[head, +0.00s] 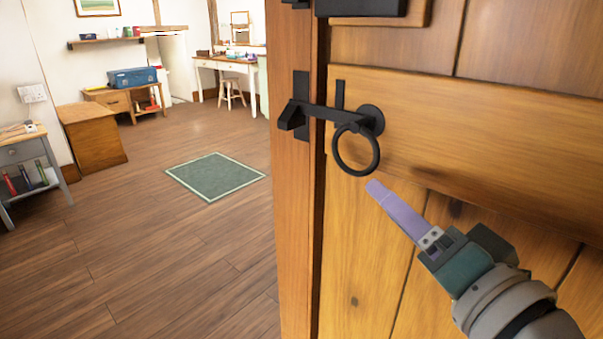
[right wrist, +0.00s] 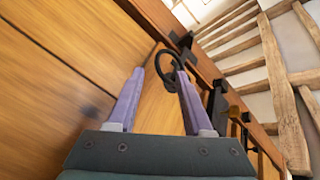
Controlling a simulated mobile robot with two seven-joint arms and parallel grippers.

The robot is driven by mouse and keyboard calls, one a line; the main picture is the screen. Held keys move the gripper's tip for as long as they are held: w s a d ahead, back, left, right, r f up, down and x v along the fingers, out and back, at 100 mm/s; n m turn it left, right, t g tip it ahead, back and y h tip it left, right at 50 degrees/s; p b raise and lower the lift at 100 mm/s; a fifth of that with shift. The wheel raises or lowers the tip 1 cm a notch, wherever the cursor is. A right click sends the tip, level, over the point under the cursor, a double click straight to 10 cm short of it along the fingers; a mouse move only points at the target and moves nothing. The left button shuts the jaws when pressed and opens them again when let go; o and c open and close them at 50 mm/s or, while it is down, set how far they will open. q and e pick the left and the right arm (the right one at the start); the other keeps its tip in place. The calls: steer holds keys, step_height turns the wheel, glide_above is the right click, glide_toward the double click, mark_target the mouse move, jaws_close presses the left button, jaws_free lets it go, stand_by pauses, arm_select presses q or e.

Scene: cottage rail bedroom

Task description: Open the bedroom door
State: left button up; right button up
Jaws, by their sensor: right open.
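The bedroom door (head: 470,130) is wooden and fills the right of the head view. It also shows in the right wrist view (right wrist: 70,40). Its black ring handle (head: 356,150) hangs below a black latch bar (head: 330,113). The bar reaches left across a dark gap to a catch on the wooden post (head: 296,220), and the door looks closed. My right gripper (head: 376,190) has purple fingers and is open, just below and right of the ring. In the right wrist view, the ring (right wrist: 166,62) appears between the fingertips (right wrist: 160,76); whether they touch is unclear. My left gripper is out of view.
Left of the post is open wooden floor (head: 140,250) with a green mat (head: 215,176). A grey side table (head: 30,150), a wooden cabinet (head: 92,137) and a white desk (head: 232,66) stand farther off. Exposed beams (right wrist: 285,85) show in the right wrist view.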

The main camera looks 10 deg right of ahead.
mark_target(356, 174)
steer(key=w, duration=0.2)
steer(key=w+b, duration=0.1)
steer(key=w, duration=0.2)
steer(key=w+a, duration=0.1)
steer(key=w, duration=0.2)
steer(key=shift+a, duration=0.1)
jaws_close()
steer(key=shift+f, duration=0.1)
stand_by(1.1)
